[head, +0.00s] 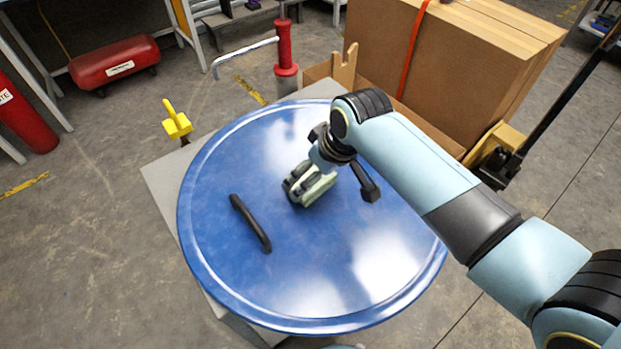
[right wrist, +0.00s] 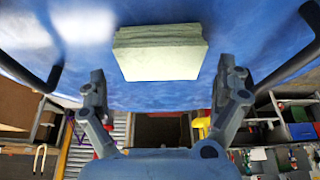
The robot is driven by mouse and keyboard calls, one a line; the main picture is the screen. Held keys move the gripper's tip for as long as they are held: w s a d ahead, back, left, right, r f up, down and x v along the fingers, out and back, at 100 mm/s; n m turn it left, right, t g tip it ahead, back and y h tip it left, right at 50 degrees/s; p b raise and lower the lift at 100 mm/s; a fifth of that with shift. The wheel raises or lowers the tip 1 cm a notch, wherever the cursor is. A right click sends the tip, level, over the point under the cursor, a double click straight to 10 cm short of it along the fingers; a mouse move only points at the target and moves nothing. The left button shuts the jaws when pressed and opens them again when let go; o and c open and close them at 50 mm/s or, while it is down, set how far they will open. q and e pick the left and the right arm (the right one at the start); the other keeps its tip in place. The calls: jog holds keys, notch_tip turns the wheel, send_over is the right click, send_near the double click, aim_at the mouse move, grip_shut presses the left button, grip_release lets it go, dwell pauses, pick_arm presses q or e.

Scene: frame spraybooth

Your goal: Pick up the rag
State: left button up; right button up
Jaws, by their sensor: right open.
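The rag is a pale green folded stack (right wrist: 160,55) lying on a shiny blue round surface (head: 320,270). In the head view the rag (head: 318,188) is partly hidden by my right gripper. My right gripper (head: 297,186) is over the rag, near the middle of the blue surface. In the right wrist view my right gripper (right wrist: 163,78) is open, with one finger to each side of the rag and a gap on both sides. I cannot tell whether the fingers touch the blue surface. My left gripper is not in view.
Two black bar handles stand on the blue surface, one to the left (head: 250,222) and one to the right (head: 366,183) of the rag. A big cardboard box (head: 460,65) stands behind at the right. A yellow part (head: 177,122) sits at the far left corner of the grey stand.

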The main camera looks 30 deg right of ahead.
jog(key=shift+x, duration=1.95)
jog(key=shift+r, duration=0.1)
jog(key=c, duration=0.7)
jog(key=shift+r, duration=0.1)
